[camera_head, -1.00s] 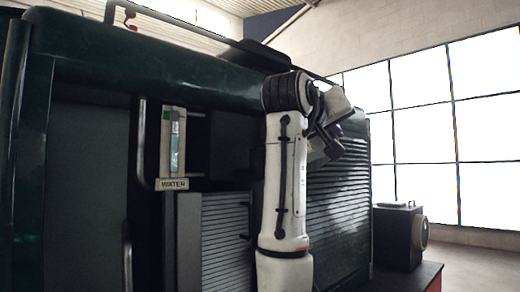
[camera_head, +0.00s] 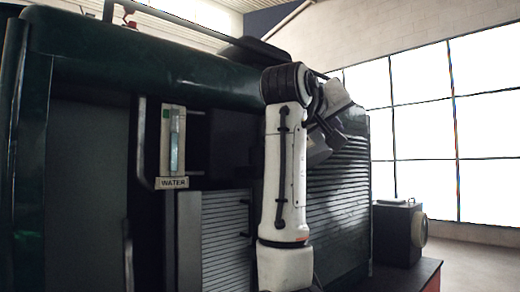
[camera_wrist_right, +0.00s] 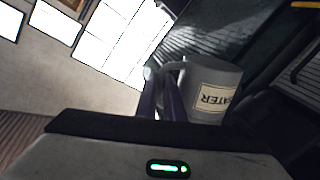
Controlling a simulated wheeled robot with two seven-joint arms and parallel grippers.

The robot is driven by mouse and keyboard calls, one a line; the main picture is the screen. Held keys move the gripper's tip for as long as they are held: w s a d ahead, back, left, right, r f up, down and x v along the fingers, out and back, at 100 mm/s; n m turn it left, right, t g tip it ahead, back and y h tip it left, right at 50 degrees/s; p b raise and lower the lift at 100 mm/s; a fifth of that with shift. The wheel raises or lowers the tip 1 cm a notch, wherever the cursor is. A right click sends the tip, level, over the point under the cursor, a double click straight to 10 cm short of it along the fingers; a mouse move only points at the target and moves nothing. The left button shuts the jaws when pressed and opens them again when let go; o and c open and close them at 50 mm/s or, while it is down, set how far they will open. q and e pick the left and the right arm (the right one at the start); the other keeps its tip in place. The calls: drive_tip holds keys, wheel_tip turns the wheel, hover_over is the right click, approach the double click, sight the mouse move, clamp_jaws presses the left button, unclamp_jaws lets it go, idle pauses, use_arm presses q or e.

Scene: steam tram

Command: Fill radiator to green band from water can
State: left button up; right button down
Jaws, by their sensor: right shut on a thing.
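The water gauge (camera_head: 174,145) is a pale upright panel with a glass tube on the dark green tram side in the head view. A WATER label (camera_head: 173,183) sits under it. A small green mark shows near the tube's top; the water level is too small to read surely. In the right wrist view, a grey water can (camera_wrist_right: 228,72) carries a WATER label that appears upside down. My right gripper (camera_wrist_right: 160,92) is shut on the can's handle. My left gripper is out of view.
A red fitting (camera_head: 126,20) and dark rail top the tram at the upper left. Louvred panels (camera_head: 340,205) cover its side. A dark box (camera_head: 398,235) stands at the right on a ledge. Open floor lies beyond, below large windows.

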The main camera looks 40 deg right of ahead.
drive_tip(key=shift+r, duration=0.2)
drive_tip(key=shift+r+n, duration=0.5)
drive_tip(key=shift+r, duration=0.25)
drive_tip(key=shift+w+r, duration=0.1)
drive_tip(key=shift+r, duration=0.05)
idle(0.8)
drive_tip(key=shift+w+r+n, duration=0.15)
drive_tip(key=shift+r+n, duration=0.25)
drive_tip(key=shift+r, duration=0.35)
idle(1.0)
drive_tip(key=shift+w+a+r+n+g, duration=0.15)
drive_tip(key=shift+r+n, duration=0.1)
drive_tip(key=shift+r, duration=0.2)
drive_tip(key=shift+w+r+n+g, duration=0.15)
drive_tip(key=shift+r+n, duration=0.1)
drive_tip(key=shift+r, duration=0.15)
drive_tip(key=shift+f, duration=0.15)
idle(0.3)
drive_tip(key=shift+s+f+m+b, duration=0.2)
drive_tip(key=shift+f+m+b, duration=0.1)
drive_tip(key=shift+f+b, duration=0.15)
